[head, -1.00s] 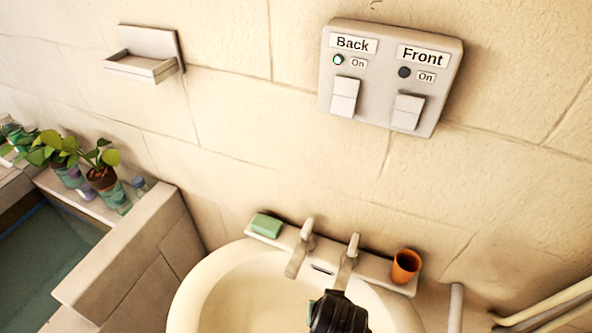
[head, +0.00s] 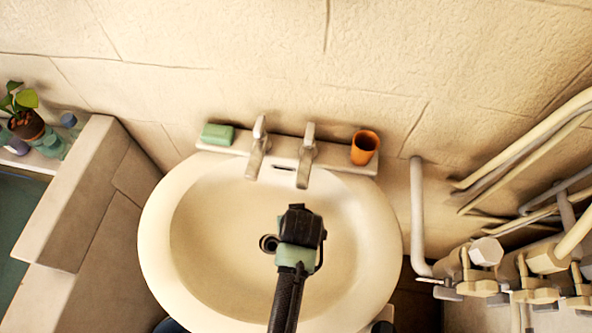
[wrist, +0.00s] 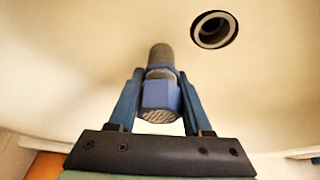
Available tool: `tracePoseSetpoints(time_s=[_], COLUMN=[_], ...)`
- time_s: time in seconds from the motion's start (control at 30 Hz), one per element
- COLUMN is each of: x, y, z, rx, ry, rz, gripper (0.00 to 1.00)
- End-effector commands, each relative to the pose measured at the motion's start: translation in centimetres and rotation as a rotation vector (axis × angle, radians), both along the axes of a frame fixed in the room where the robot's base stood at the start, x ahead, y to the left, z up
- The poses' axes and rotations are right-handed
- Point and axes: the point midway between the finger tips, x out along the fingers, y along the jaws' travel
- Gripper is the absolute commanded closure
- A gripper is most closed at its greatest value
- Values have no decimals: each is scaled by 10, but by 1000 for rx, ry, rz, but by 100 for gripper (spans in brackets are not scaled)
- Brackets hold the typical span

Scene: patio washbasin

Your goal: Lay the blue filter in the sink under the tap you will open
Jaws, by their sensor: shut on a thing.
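My gripper (head: 300,225) is over the sink basin (head: 195,225), a little right of its middle and in front of the taps. In the wrist view, its blue fingers are shut on the blue filter (wrist: 160,95), a short cylinder with a mesh end and a grey far part. The filter is hidden by my gripper in the head view. The left tap (head: 258,148) and right tap (head: 307,155) stand at the basin's back, with no water seen running. The round drain hole (wrist: 214,30) shows beyond the filter; I cannot tell the filter's height above the basin.
A green soap bar (head: 218,134) and an orange cup (head: 364,147) stand on the back ledge. Pipes with valves (head: 486,252) crowd the right side. A stone trough wall (head: 75,200) with a potted plant (head: 24,122) is at the left.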

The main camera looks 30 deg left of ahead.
Motion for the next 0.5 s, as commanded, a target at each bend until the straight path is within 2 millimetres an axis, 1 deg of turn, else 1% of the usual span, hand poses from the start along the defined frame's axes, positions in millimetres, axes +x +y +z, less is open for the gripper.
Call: tracePoseSetpoints(time_s=[0.03,0.1,0.47,0.5], x=[0,0,0,0], y=[0,0,0,0], z=[-7,-12,-16,-17], rx=[0,0,1,1], ry=[2,0,-1,-1], rz=[0,0,0,0], gripper=[100,100,100,49])
